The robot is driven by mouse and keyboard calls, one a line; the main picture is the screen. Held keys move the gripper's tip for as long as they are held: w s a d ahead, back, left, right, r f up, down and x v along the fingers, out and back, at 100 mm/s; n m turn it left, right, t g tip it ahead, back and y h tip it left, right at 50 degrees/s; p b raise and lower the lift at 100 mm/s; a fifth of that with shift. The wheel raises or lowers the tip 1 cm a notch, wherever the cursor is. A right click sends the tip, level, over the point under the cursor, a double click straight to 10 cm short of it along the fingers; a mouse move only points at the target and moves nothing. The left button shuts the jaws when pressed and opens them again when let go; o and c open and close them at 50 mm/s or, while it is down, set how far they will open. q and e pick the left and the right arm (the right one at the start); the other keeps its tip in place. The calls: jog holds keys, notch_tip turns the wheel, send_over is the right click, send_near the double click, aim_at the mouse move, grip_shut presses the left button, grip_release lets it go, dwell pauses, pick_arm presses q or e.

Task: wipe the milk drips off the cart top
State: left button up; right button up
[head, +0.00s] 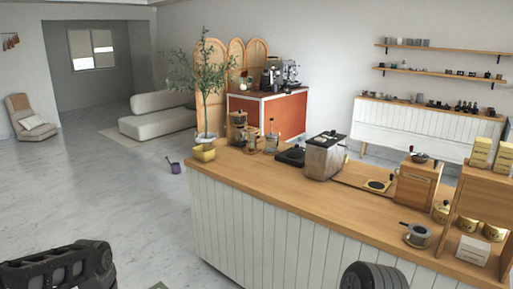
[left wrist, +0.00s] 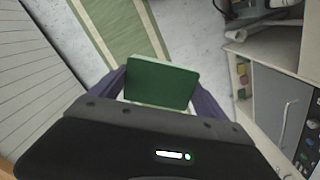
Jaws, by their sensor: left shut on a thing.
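In the left wrist view a flat green pad (left wrist: 160,84) with a paler edge below it sits between the purple fingers of my left gripper (left wrist: 161,88). The gripper is shut on it, and floor shows behind it. In the head view only dark parts of my arms show at the bottom edge; the pad and both sets of fingers are out of that view. A red cart (head: 284,117) with a dark top and coffee machines stands at the back. A long wooden counter (head: 262,172) is nearer. I cannot make out milk drips on either top.
The counter carries a black-and-steel machine (head: 324,157), a grey pot (head: 417,235) and a wooden shelf unit at right. A potted plant (head: 204,153) stands at its left end. Left floor is mostly clear. The left wrist view shows a pale cabinet (left wrist: 270,55) at right.

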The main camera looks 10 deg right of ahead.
dwell(0.3)
pick_arm(q)
jog(key=s+f, duration=0.4)
jog(key=f, duration=1.1)
